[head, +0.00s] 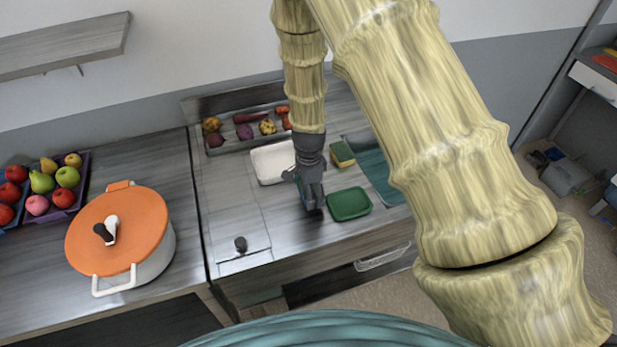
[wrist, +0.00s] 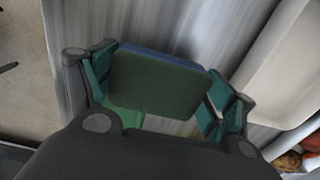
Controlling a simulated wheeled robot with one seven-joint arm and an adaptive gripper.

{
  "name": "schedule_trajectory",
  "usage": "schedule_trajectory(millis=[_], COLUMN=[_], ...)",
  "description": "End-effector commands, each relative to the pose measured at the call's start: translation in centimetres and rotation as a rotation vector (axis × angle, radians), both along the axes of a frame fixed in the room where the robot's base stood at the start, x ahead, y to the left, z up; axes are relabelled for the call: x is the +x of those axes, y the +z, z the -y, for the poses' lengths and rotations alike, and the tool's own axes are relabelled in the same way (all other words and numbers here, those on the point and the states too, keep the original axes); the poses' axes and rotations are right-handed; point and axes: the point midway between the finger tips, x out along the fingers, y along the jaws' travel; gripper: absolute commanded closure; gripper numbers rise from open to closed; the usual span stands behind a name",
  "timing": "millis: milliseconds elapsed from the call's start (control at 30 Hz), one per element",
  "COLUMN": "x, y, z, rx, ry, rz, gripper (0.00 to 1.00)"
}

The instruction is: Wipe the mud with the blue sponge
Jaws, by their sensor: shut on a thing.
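My gripper (head: 312,204) is low over the counter, between the white tray and the green tray. In the wrist view my gripper (wrist: 163,95) is shut on the blue sponge (wrist: 157,84), its pads at the sponge's two ends. The sponge shows a dark green broad face and a blue edge. In the head view it is mostly hidden by the gripper. I cannot tell whether it touches the counter. No mud can be made out in either view.
A green tray (head: 349,204) lies just right of my gripper; a white tray (head: 261,165) is behind it. A yellow-green sponge (head: 342,154) lies beside the sink (head: 376,172). A vegetable tray (head: 221,150) is at the back. An orange-lidded pot (head: 151,265) stands left.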

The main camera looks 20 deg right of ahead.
Motion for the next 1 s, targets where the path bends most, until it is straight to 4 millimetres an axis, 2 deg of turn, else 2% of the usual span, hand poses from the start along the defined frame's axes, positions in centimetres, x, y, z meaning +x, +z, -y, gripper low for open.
schedule_trajectory(millis=[100,533,1000], x=[0.0,-0.1,-0.2], y=[1.4,4.8,5.1], z=[0.2,0.7,0.8], rx=[0.000,-0.001,-0.001], ry=[-0.002,-0.011,-0.012], rz=[0.002,0.003,0.002], gripper=[0.51,0.51,0.51])
